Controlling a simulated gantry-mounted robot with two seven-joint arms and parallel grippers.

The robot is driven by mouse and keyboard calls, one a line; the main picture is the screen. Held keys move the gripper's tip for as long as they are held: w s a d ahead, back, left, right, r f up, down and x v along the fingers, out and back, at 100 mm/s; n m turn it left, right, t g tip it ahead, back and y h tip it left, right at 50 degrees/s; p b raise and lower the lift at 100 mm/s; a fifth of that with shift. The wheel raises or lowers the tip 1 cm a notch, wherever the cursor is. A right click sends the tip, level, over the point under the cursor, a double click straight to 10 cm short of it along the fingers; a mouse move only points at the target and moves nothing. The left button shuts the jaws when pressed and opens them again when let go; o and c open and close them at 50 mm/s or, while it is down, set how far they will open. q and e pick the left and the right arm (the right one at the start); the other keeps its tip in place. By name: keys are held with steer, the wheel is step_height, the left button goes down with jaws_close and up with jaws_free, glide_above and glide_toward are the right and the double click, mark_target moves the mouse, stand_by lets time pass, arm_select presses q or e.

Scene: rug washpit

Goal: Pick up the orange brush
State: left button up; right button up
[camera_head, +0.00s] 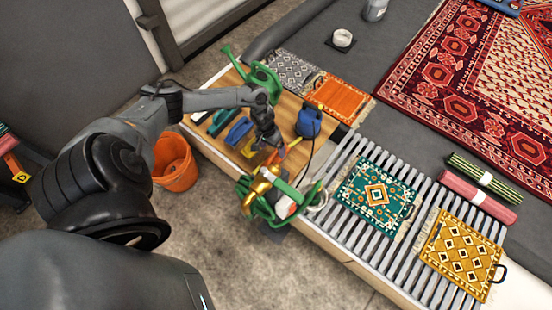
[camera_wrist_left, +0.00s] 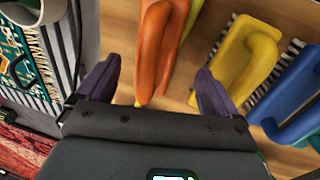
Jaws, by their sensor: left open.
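The orange brush (camera_wrist_left: 152,45) lies on the wooden board in the left wrist view, its handle pointing toward my gripper. In the head view, a small part of the orange brush (camera_head: 294,142) shows beside my gripper, and the rest is hidden. My left gripper (camera_wrist_left: 155,88) is open and empty, its dark fingers to either side of the line of the orange brush. In the head view, my left gripper (camera_head: 268,142) points down over the board. Whether it touches the brush cannot be told. My right gripper is not in view.
A yellow brush (camera_wrist_left: 245,55) and a blue brush (camera_wrist_left: 293,92) lie close to the right of the orange one in the wrist view. A blue container (camera_head: 309,122), green watering can (camera_head: 262,78) and green coil (camera_head: 262,209) stand nearby. An orange bucket (camera_head: 175,165) is on the floor.

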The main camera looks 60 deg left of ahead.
arm_select(q)
steer(key=f+b, duration=0.1)
steer(key=d+f+b, duration=0.1)
steer(key=f, duration=0.1)
steer(key=w+f+b, duration=0.1)
steer(key=shift+d+f, duration=0.15)
steer(key=shift+c, duration=0.3)
steer(key=c, duration=1.2)
steer(key=shift+r, duration=0.2)
